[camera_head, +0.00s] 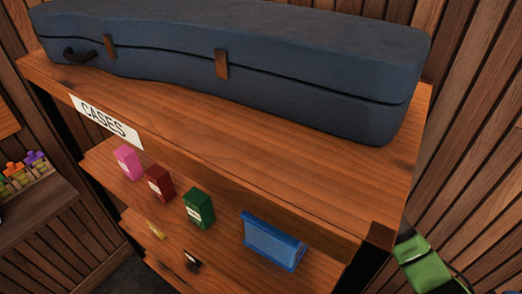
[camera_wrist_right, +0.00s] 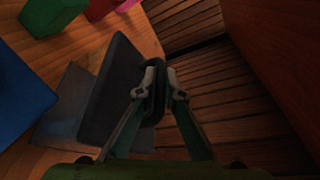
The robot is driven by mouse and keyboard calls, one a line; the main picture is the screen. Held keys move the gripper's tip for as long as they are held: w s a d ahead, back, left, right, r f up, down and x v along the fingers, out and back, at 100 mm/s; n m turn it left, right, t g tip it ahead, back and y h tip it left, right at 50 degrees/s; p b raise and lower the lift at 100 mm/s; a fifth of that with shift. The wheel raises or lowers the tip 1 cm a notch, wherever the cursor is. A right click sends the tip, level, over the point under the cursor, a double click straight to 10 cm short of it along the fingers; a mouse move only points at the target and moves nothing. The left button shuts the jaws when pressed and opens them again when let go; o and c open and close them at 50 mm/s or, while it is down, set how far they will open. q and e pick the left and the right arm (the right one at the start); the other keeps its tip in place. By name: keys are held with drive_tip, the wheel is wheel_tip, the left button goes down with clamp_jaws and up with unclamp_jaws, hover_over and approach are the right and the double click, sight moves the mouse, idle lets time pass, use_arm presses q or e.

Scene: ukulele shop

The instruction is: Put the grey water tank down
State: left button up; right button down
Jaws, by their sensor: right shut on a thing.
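The grey water tank (camera_wrist_right: 110,92) shows in the right wrist view as a dark grey, flat-sided piece. My right gripper (camera_wrist_right: 158,92) is shut on its right end. The tank is over the wooden shelf board (camera_wrist_right: 165,20) that bears coloured boxes, with a dark patch like a shadow beside it. I cannot tell whether it touches the board. In the head view the tank and right gripper are hidden; only a green part of my right arm shows at lower right. My left gripper is in neither view.
Blue (camera_head: 272,240), green (camera_head: 198,208), dark red (camera_head: 160,183) and pink (camera_head: 127,162) boxes stand on the shelf under the top board. A large blue case (camera_head: 240,60) lies on the top board. A wooden upright (camera_wrist_right: 270,60) is right of the tank.

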drive_tip(key=shift+s+d+r+p, duration=0.1)
drive_tip(key=shift+s+d+p, duration=0.2)
drive_tip(key=shift+d, duration=0.35)
wheel_tip(320, 180, down, 3)
drive_tip(key=shift+w+r+p, duration=0.1)
drive_tip(key=shift+r+p, duration=0.05)
drive_tip(key=shift+p, duration=0.45)
drive_tip(key=shift+f, duration=0.35)
drive_tip(key=shift+a+f, duration=0.1)
drive_tip(key=shift+f, duration=0.05)
drive_tip(key=c, duration=2.2)
unclamp_jaws()
drive_tip(key=shift+f, duration=0.1)
drive_tip(key=shift+o, duration=0.2)
